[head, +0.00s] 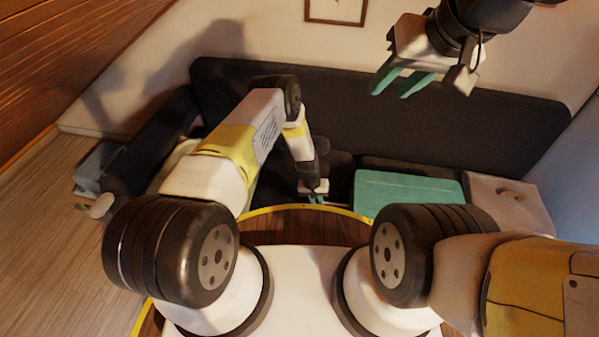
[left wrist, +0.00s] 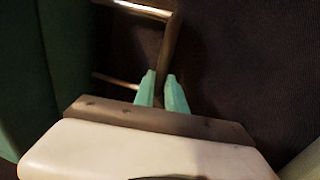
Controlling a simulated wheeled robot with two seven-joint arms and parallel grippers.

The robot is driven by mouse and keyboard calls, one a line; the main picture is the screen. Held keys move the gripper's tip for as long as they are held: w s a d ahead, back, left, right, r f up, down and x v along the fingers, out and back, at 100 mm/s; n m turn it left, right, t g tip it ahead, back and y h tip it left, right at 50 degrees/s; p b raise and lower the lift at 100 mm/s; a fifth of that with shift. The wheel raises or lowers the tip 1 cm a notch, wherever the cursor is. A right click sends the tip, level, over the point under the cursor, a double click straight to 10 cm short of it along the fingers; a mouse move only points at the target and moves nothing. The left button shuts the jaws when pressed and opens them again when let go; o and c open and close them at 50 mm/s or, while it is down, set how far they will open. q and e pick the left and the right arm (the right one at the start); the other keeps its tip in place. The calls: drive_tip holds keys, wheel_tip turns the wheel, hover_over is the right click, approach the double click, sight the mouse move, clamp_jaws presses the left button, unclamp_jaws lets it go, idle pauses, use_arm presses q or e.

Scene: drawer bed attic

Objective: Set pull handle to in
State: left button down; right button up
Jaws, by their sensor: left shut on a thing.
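The pull handle (left wrist: 170,40) is a bronze-coloured metal bar in the left wrist view, with two posts reaching left to a dark green surface. My left gripper (left wrist: 161,82) has its teal fingers on either side of the bar's near end and is shut on it. In the head view my left gripper (head: 314,198) is low in front of the dark bed, and I cannot make out the handle there. My right gripper (head: 397,84) is raised at the upper right, its teal fingers apart and empty.
A dark sofa-like bed (head: 390,130) runs along the back wall. A teal cushion or panel (head: 405,190) and a white box (head: 510,208) lie to the right. Bare wooden floor (head: 55,230) is free at the left. A framed picture (head: 336,10) hangs above.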

use_arm(q)
drive_tip(key=shift+s+d, duration=0.2)
drive_tip(key=shift+d, duration=1.1)
drive_tip(key=shift+s+d, duration=0.15)
drive_tip(key=shift+d, duration=1.1)
drive_tip(key=c, duration=1.4)
unclamp_jaws()
drive_tip(key=shift+o, duration=0.2)
wheel_tip(320, 180, up, 8)
drive_tip(key=a, duration=0.1)
drive_tip(key=shift+a+f, duration=0.15)
drive_tip(key=shift+a, duration=0.15)
drive_tip(key=shift+w, duration=0.1)
